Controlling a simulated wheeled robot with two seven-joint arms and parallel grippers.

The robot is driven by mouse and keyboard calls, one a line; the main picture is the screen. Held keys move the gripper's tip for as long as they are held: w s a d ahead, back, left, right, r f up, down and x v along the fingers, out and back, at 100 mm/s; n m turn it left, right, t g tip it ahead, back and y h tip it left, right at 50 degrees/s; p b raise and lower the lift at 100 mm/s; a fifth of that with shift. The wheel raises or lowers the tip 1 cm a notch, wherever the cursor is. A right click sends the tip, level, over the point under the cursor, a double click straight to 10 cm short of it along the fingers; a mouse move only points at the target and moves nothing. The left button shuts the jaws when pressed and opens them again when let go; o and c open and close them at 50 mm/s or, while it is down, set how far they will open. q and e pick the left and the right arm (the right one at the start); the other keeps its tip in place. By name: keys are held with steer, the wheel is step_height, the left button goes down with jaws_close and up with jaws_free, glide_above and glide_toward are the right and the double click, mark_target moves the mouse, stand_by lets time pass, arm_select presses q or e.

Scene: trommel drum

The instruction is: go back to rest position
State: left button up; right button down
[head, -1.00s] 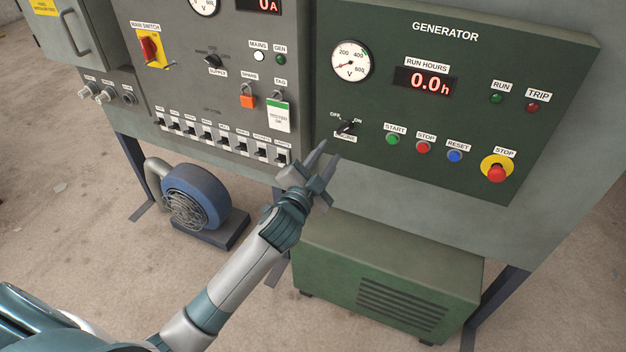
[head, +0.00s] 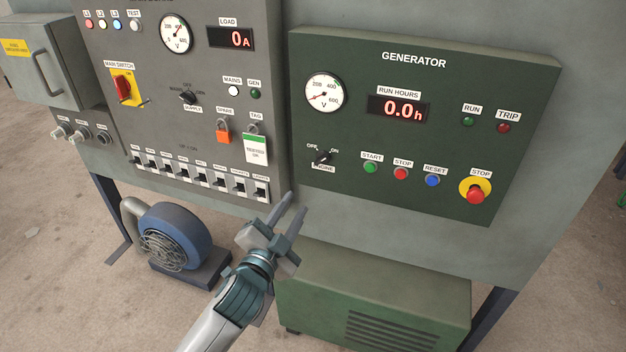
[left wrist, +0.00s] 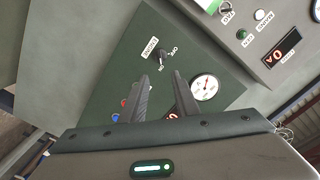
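My left gripper (head: 296,203) is empty, its two fingers a little apart, in front of the cabinet near the lower left corner of the green generator panel (head: 420,200). In the left wrist view the fingers (left wrist: 161,82) point toward the panel, with a gap between them. The black engine switch (head: 322,157) sits above the fingertips, clear of them; it also shows just past them in the left wrist view (left wrist: 163,58). Its pointer seems to lean toward ON, but it is small. My right gripper is not in view.
A row of breaker switches (head: 219,180) lies left of the gripper. A blue blower (head: 175,238) and a green generator housing (head: 380,285) stand below the panels. A red emergency stop (head: 475,194) is at the right. Open floor shows at lower left.

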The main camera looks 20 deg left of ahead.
arm_select(q)
step_height(320, 180, down, 32)
steer(key=s+a+n+g, duration=0.1)
steer(key=s+n+g, duration=0.15)
steer(key=g, duration=0.35)
steer(key=s+a+f+g, duration=0.1)
steer(key=s+f, duration=0.3)
steer(key=f, duration=0.3)
steer(key=s+f+g, duration=0.2)
steer(key=s+f, duration=0.2)
steer(key=f, duration=0.2)
steer(key=s+f+n+g, duration=0.3)
steer(key=s+f+g, duration=0.1)
steer(key=s+f, duration=1.5)
steer(key=s+f+n+g, duration=0.1)
steer(key=s+f, duration=0.2)
steer(key=s, duration=0.7)
steer(key=s+f+g, duration=0.2)
steer(key=s+f, duration=0.1)
steer(key=s, duration=0.8)
steer(key=shift+s+n, duration=0.3)
steer(key=shift+n, duration=0.05)
steer(key=shift+d, duration=0.1)
steer(key=shift+c, duration=0.3)
